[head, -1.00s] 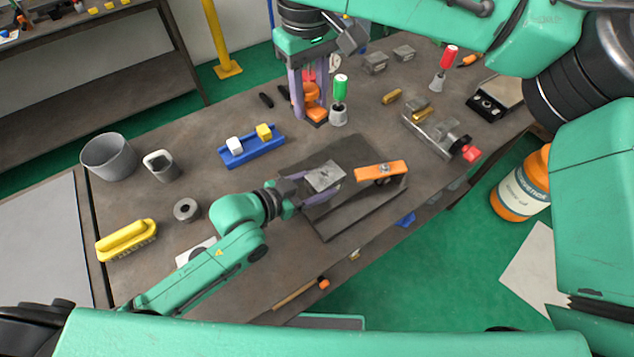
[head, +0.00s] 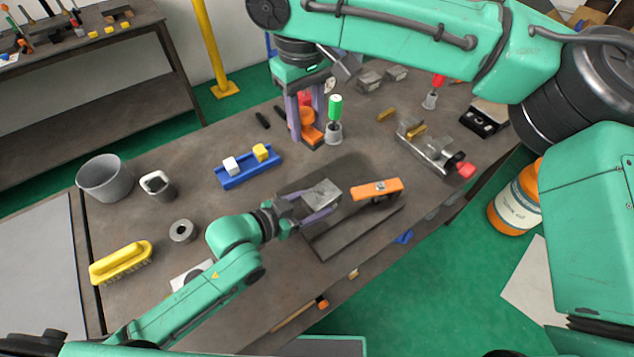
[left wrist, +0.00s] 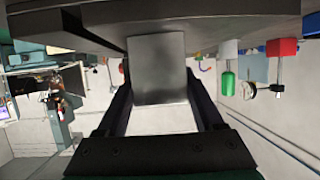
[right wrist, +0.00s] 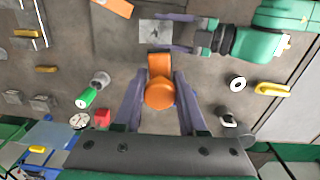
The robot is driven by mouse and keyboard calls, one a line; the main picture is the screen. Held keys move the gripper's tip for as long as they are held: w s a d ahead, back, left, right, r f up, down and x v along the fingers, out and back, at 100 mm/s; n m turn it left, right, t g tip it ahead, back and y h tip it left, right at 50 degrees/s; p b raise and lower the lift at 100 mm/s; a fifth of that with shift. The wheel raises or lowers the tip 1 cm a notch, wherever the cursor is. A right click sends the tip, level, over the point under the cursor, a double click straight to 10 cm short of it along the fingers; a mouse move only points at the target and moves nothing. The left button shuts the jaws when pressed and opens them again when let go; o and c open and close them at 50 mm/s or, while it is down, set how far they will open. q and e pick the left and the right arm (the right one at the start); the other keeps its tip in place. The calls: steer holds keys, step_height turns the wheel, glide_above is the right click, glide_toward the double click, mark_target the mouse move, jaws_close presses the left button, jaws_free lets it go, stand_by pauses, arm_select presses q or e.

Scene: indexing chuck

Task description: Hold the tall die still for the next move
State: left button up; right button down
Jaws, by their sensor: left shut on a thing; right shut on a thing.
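The tall die appears to be the grey metal block (head: 322,193) at the dark base plate (head: 330,238). My left gripper (head: 317,203) is shut on it from the left side. In the left wrist view the block (left wrist: 160,70) fills the gap between the two fingers, its far end against the dark surface. My right gripper (head: 306,112) points down and is shut on an orange piece (head: 310,133) standing on the table. In the right wrist view the orange piece (right wrist: 160,92) lies between the fingers. Its sides are partly hidden by them.
An orange bar (head: 377,189) lies just right of the block. A green-handled tool (head: 335,112) stands close to my right gripper. A blue tray (head: 249,170) with two small blocks, a grey cup (head: 105,178), a metal ring (head: 182,231) and a yellow brush (head: 121,262) are left.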

arm_select(q)
steer(key=shift+s+f, duration=0.1)
steer(key=shift+f, duration=0.15)
arm_select(e)
glide_toward(318, 190)
steer(key=shift+w+f, duration=0.15)
steer(key=shift+f, duration=1.85)
arm_select(q)
steer(key=shift+f, duration=0.1)
arm_select(e)
steer(key=shift+f, duration=1.05)
